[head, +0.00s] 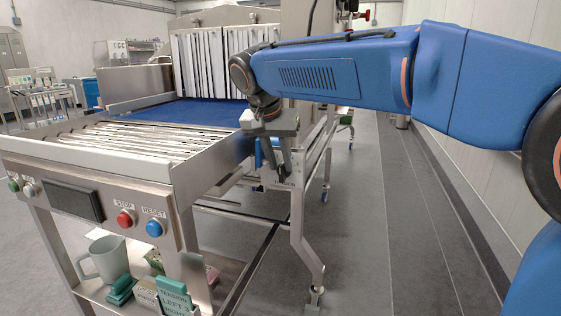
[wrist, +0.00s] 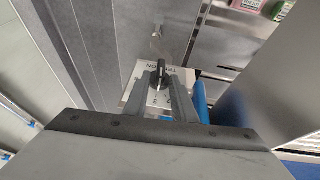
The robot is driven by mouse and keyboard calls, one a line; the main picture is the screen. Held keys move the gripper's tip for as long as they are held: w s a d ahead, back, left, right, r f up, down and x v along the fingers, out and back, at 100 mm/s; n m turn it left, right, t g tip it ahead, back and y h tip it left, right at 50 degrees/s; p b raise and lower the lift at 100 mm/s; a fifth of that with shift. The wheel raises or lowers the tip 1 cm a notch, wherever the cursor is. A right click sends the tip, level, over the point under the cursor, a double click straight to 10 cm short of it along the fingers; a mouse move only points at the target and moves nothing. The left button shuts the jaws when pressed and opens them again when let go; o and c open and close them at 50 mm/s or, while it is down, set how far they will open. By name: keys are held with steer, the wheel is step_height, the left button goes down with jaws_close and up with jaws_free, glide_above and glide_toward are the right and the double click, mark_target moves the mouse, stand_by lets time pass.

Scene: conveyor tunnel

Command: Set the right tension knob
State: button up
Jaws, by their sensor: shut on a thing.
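The right tension knob (wrist: 161,72) is small and black, in the middle of the wrist view. It stands on a pale plate (wrist: 134,98) with TENSION lettering and scale figures, partly hidden by my fingers. My gripper (wrist: 163,82) is shut on the knob, with one finger on each side. The exact setting cannot be read. A green tension card (head: 174,298) with LEFT and RIGHT lines stands on the lower shelf.
The conveyor has metal rollers (head: 130,138), a blue belt (head: 185,110) and a strip curtain (head: 205,65). A red stop button (head: 126,218) and a blue reset button (head: 154,228) are on its front. The floor (head: 385,230) at right is clear.

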steer(key=shift+a+f+h, duration=0.1)
steer(key=shift+f+h, duration=0.1)
steer(key=shift+h, duration=0.1)
steer(key=shift+c, duration=0.2)
steer(key=o, duration=0.7)
steer(key=shift+o, duration=0.2)
steer(key=v, duration=1.7)
steer(key=shift+r, duration=0.25)
steer(key=shift+w, duration=0.1)
